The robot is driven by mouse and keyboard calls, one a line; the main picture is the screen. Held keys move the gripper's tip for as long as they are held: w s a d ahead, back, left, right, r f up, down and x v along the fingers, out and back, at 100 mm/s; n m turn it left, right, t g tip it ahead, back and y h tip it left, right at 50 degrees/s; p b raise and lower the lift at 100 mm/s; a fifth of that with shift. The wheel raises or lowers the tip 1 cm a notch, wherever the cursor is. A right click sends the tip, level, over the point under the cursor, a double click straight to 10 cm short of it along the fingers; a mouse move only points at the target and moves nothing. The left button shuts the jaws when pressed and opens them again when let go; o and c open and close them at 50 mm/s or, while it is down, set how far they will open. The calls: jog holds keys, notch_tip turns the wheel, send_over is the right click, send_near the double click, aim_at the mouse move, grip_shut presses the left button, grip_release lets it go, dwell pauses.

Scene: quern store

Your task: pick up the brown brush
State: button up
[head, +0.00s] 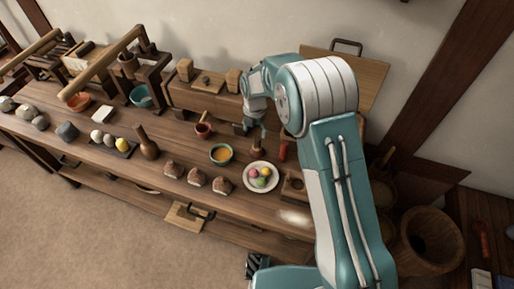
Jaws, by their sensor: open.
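My gripper (254,128) points down over the back half of the long wooden table (120,175), behind the white plate. It looks small and dark here; its jaws are open and I see nothing held between them. I cannot pick out a brown brush for certain. A brown upright thing with a narrow neck and wide base (148,146) stands left of the middle; it looks more like a bottle or pestle. Small dark shapes just under my gripper are too small to tell, and my arm hides part of the table's right end.
A yellow-filled bowl (221,154), a red-brown cup (203,130) and a white plate with colored balls (261,177) stand near my gripper. Several brown lumps (197,177) line the front edge. Wooden devices (140,75) crowd the back left. A barrel (430,238) stands at right.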

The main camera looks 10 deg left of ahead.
aim_at(257, 139)
jog(key=f, duration=0.5)
jog(key=shift+s+d+f, duration=0.1)
jog(key=shift+d+f, duration=0.15)
jog(key=shift+d, duration=0.1)
grip_shut()
